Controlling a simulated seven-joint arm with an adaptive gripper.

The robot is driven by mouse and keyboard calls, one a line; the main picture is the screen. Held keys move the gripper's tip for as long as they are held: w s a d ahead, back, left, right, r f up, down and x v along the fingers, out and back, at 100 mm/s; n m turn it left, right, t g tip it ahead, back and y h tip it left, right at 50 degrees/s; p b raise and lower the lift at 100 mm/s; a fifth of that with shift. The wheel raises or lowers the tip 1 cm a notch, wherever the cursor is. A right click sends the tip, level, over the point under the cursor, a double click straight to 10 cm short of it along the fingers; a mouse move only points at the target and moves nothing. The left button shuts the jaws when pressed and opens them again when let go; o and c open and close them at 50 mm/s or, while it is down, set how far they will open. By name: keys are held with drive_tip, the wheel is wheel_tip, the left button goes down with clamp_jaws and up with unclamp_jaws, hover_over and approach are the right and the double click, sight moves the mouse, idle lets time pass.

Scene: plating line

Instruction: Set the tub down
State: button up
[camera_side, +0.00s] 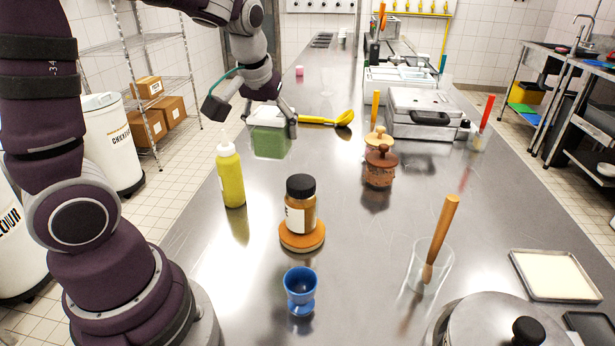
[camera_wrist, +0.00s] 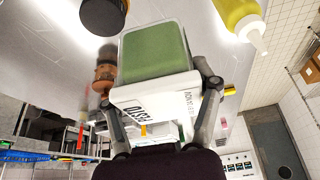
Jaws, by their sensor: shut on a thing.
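The tub (camera_side: 270,142) is a squarish clear container with green contents and a white lid. My gripper (camera_side: 270,123) is shut on it near the lid, at the left part of the steel table. In the wrist view, the tub (camera_wrist: 155,55) sits between the two fingers of my gripper (camera_wrist: 160,100), with black lettering on its white band. The tub looks upright in the side view. I cannot tell whether its base touches the table or hangs just above it.
A yellow ladle (camera_side: 328,120) lies right behind the tub. A yellow squeeze bottle (camera_side: 231,178) stands in front left. A dark-lidded jar (camera_side: 300,208) stands on an orange disc (camera_side: 302,240). Wooden-lidded jars (camera_side: 380,168) stand to the right. Bare steel lies between them.

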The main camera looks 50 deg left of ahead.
drive_tip(key=w+d+m+h, duration=0.3)
drive_tip(key=w+d+m, duration=0.5)
drive_tip(key=w+d, duration=0.5)
drive_tip(key=shift+t, duration=0.5)
drive_tip(key=f, duration=1.6)
drive_tip(key=shift+d, duration=0.4)
drive_tip(key=o, duration=1.3)
drive_tip(key=shift+f, duration=0.1)
drive_tip(key=shift+c, duration=0.2)
